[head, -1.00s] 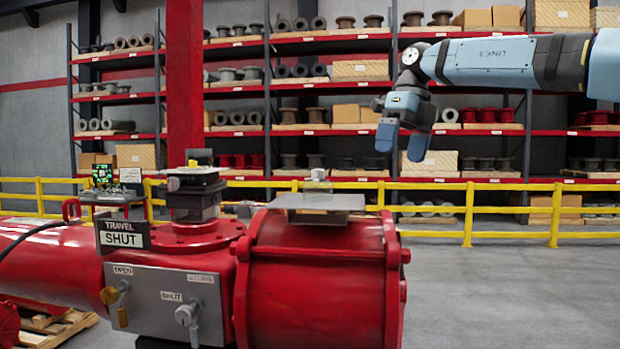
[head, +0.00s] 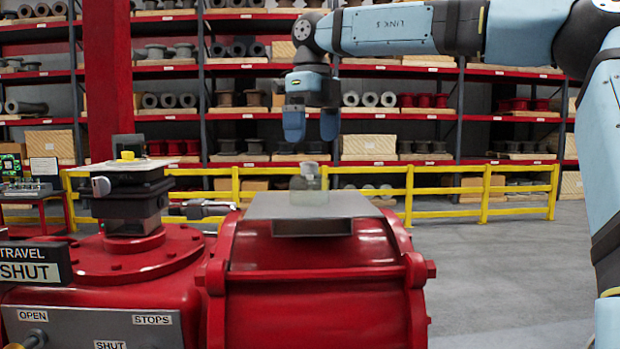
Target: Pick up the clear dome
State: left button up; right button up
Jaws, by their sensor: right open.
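The clear dome (head: 309,190) is a small, see-through piece with a greyish knob on top. It stands on the flat grey metal plate (head: 262,206) on top of the red actuator cylinder (head: 315,290). My right gripper (head: 310,136) hangs above the dome, fingers pointing down, open and empty. A gap shows between the blue fingertips and the dome's knob; the exact depth between them is hard to tell. My left gripper is out of the picture.
Left of the plate stands a dark switch stack (head: 132,200) with a yellow piece (head: 128,155) on top. A grey fitting (head: 205,208) sticks out between it and the plate. A yellow railing (head: 450,190) and stocked shelves are behind. The floor at right is clear.

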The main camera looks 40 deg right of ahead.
aim_at(309, 173)
jog(key=f, duration=0.1)
jog(key=w+f, duration=0.1)
jog(key=f, duration=0.1)
jog(key=shift+a+f+p, duration=0.1)
jog(key=shift+f+p, duration=0.2)
jog(key=shift+p, duration=0.05)
jog(key=f, duration=0.1)
jog(key=f+p, duration=0.1)
jog(key=f, duration=0.1)
jog(key=shift+s+f, duration=0.2)
jog(key=shift+s, duration=0.1)
jog(key=shift+w+f, duration=0.1)
jog(key=shift+f, duration=0.3)
jog(key=shift+w+f, duration=0.15)
jog(key=shift+f, duration=0.05)
jog(key=shift+r, duration=0.1)
jog(key=c, duration=0.7)
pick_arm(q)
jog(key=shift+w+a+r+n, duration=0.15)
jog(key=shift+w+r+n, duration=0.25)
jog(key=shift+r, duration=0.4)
pick_arm(e)
jog(key=shift+c, duration=1.1)
